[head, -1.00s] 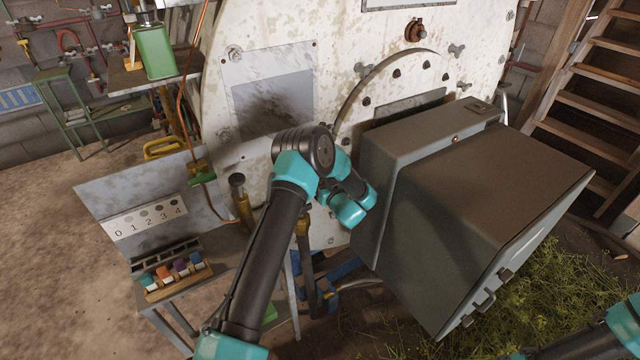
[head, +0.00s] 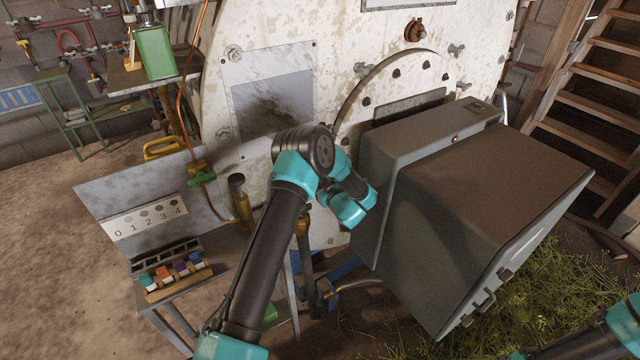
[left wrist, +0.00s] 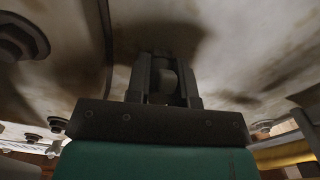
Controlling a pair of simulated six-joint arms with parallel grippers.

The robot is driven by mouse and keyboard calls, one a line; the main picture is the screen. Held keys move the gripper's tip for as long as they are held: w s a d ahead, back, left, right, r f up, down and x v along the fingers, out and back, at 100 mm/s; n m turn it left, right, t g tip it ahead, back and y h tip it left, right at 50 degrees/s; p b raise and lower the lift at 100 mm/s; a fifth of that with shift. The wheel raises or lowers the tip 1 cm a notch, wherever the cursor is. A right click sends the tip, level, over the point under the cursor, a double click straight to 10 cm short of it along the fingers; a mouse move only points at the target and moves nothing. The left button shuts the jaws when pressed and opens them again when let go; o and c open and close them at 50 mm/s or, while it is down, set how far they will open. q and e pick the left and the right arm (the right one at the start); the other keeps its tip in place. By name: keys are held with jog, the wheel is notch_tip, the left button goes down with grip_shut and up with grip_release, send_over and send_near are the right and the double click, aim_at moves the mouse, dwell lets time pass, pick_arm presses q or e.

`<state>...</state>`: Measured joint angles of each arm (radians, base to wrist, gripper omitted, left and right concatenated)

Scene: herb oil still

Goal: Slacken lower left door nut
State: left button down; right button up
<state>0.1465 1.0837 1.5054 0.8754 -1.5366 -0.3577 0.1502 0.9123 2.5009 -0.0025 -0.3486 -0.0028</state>
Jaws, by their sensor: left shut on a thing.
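The still's pale, stained front (head: 400,28) has a round door area with dark bolts and wing-shaped nuts (head: 456,50) around it. My left arm reaches to this front, and its gripper is hidden in the head view behind my wrist and the grey box. In the left wrist view my left gripper (left wrist: 165,85) is up against the pale metal, its two dark fingers shut on a small, dark, rounded nut (left wrist: 164,78). Most of the nut is hidden between the fingers. My right gripper is out of view; only part of its arm shows at lower right.
A large grey box (head: 480,210) stands close right of my left wrist. In the left wrist view a big bolt (left wrist: 18,38) sticks out at upper left. A bench with a number plate (head: 145,216) and coloured blocks (head: 172,274) stands at left. Cut herbs (head: 545,275) lie at lower right.

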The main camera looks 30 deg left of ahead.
pick_arm(q)
jog(key=c, duration=1)
grip_release()
jog(key=shift+d, duration=0.15)
jog(key=v, duration=1.7)
jog(key=shift+s, duration=0.2)
jog(key=s+d+f+m+t+h, duration=0.1)
jog(key=s+f+m+h, duration=0.25)
jog(key=f+h, duration=0.3)
jog(key=s+d+f+m+h, duration=0.1)
jog(key=s+f+m+h, duration=0.2)
jog(key=f+m+h, duration=0.3)
jog(key=s+d+m+g+h, duration=0.1)
jog(key=s+g+h, duration=0.1)
jog(key=s, duration=0.4)
jog(key=s+d+m+g+h, duration=0.1)
jog(key=s+d+g+h, duration=0.1)
jog(key=s, duration=0.5)
jog(key=s+d+f+m+g+h, duration=0.1)
jog(key=s+m+g+h, duration=0.1)
jog(key=s, duration=0.5)
jog(key=shift+s+d+f+g+h, duration=0.1)
jog(key=shift+s+d+g+h, duration=0.05)
jog(key=shift+g+h, duration=0.35)
jog(key=shift+s+d+g+h, duration=0.1)
jog(key=shift+d+g+h, duration=0.1)
jog(key=shift+g+h, duration=0.25)
